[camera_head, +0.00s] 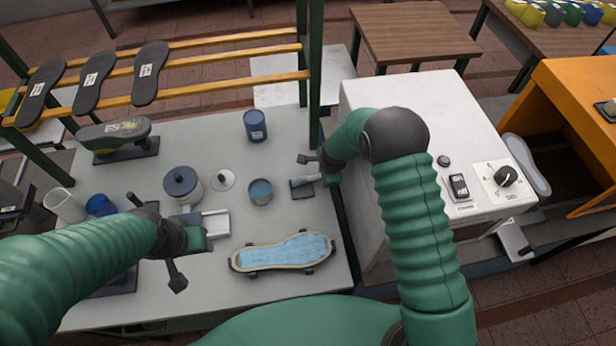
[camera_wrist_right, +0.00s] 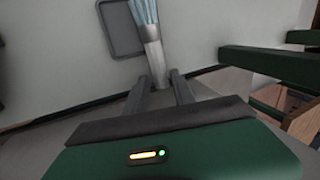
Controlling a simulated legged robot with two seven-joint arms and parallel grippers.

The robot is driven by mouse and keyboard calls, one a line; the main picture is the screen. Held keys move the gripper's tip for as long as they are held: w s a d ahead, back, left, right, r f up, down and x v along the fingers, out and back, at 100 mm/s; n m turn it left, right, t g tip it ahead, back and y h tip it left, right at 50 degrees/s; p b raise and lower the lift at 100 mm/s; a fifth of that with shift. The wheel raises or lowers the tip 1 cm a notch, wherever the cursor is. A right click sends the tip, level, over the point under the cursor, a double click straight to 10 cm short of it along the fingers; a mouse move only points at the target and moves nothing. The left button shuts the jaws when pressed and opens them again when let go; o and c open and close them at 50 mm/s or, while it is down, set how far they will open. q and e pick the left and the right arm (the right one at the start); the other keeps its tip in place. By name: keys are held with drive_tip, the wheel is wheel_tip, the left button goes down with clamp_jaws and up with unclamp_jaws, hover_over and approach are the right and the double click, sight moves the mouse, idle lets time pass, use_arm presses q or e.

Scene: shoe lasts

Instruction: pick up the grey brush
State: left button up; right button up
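The grey brush (camera_head: 304,181) lies near the right edge of the grey table, beside the white cabinet. In the right wrist view the brush (camera_wrist_right: 153,47) shows a pale blue bristle end at the top and a grey handle pointing toward me. My right gripper (camera_head: 318,170) is at the handle end. In the wrist view my right gripper's fingers (camera_wrist_right: 160,82) stand apart on either side of the handle, with slim gaps showing. The rest of the handle is hidden. My left gripper (camera_head: 156,242) is open and empty over the left part of the table.
A small dark tray (camera_wrist_right: 122,28) lies beside the brush. A green rack post (camera_head: 314,60) rises behind; the white cabinet (camera_head: 430,110) borders the right.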

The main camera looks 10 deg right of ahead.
drive_tip(key=shift+w+a+f, duration=0.1)
drive_tip(key=shift+w+f, duration=0.15)
drive_tip(key=shift+f, duration=0.2)
clamp_jaws()
